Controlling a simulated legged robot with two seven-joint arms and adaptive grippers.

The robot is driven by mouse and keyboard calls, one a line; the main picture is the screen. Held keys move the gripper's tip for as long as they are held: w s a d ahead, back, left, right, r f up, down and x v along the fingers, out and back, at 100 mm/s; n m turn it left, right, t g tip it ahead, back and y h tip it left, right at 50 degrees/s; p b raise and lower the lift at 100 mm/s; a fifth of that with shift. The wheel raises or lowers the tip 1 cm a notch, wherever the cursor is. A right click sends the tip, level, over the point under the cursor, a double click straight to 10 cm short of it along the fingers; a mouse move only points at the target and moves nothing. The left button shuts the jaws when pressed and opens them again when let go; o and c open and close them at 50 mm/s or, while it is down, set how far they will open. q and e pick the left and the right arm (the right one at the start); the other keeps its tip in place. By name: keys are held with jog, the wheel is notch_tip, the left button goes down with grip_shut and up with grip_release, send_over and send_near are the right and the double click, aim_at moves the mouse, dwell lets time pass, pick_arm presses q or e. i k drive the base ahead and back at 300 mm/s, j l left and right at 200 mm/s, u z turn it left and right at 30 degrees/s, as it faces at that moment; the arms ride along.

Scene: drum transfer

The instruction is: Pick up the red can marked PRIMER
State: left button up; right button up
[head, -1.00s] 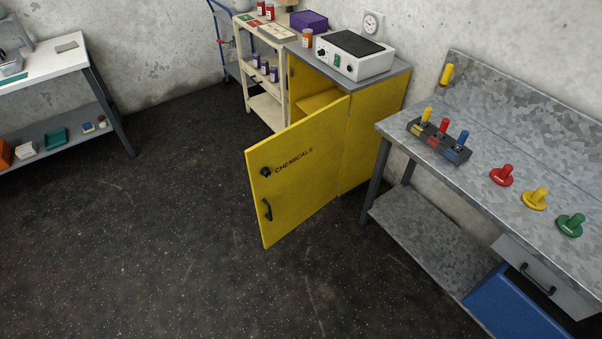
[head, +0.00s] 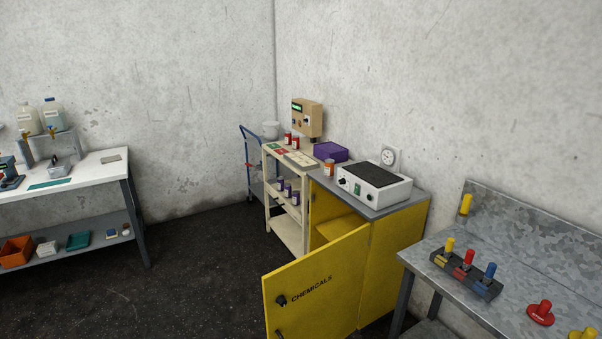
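Two small red cans with pale labels stand upright on top of the cream shelf rack (head: 272,155). One red can (head: 287,138) is on the left and the other red can (head: 295,143) is just right of it. An orange-red can with a white band (head: 329,168) stands on the grey top of the yellow cabinet. The labels are too small to read, so I cannot tell which is marked PRIMER. Neither of my grippers is in view.
The yellow cabinet door (head: 318,290), marked CHEMICALS, stands open into the room. A white hotplate device (head: 374,188) and a purple box (head: 330,151) are near the cans. A metal workbench (head: 500,258) is at right. The dark floor (head: 200,270) at left is clear.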

aim_at(295, 138)
jog(key=i+j+u, duration=0.8)
jog(key=j, duration=0.15)
jog(key=i+j+u, duration=0.65)
jog(key=i, duration=0.3)
jog(key=i+l+z, duration=0.2)
jog(key=i+z, duration=0.2)
jog(key=i, duration=0.2)
jog(key=i+z, duration=0.4)
jog(key=i, duration=0.2)
jog(key=i+j+z, duration=0.35)
jog(key=i, duration=0.2)
jog(key=i+l, duration=0.05)
jog(key=l, duration=0.05)
